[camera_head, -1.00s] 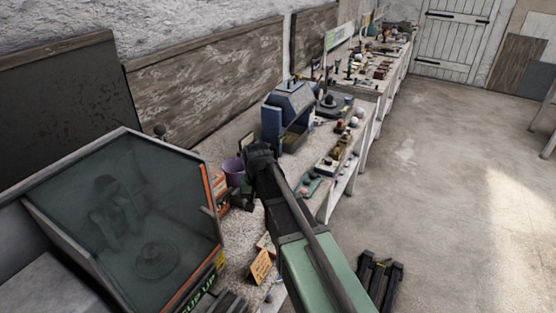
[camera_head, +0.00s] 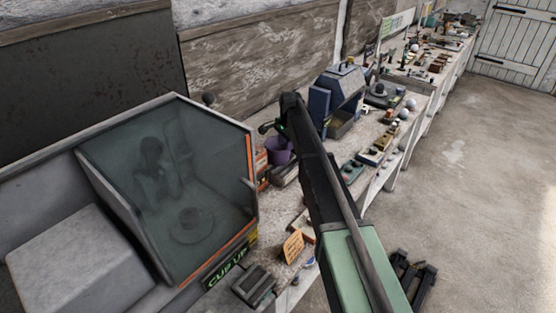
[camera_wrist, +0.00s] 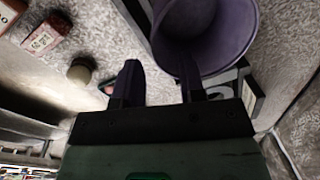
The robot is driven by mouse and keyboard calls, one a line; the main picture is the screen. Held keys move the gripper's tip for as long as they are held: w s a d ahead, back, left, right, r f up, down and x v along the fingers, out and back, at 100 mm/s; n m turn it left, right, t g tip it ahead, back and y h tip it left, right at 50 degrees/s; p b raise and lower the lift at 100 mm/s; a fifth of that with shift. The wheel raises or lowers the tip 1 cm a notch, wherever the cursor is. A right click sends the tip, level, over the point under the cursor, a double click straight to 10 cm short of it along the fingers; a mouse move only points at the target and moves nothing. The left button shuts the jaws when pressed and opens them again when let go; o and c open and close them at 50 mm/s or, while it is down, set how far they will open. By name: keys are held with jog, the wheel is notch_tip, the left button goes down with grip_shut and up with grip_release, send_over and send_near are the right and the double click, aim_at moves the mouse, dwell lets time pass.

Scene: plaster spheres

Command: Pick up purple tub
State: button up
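The purple tub (camera_head: 279,157) stands on the long bench, between the glass-fronted cabinet and a blue box-like machine. In the wrist view the tub (camera_wrist: 232,42) is at the top, right of centre, with its open mouth and hollow inside showing. My gripper (camera_head: 266,127) is by the tub's top in the head view, and my arm hides part of the bench to its right. In the wrist view my gripper (camera_wrist: 158,68) is open, with nothing held between its two fingers. The right finger overlaps the tub's near rim; I cannot tell whether it touches.
The glass-fronted cabinet (camera_head: 165,185) stands close on the left. The blue machine (camera_head: 338,97) stands just beyond the tub. An orange card (camera_head: 292,247) and small trays lie along the bench front. A small round ball (camera_wrist: 80,70) lies left of my fingers.

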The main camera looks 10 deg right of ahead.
aim_at(284, 163)
notch_tip(284, 163, down, 6)
jog(key=b, duration=0.5)
jog(key=shift+w+a+r, duration=0.1)
jog(key=shift+r, duration=0.45)
grip_shut()
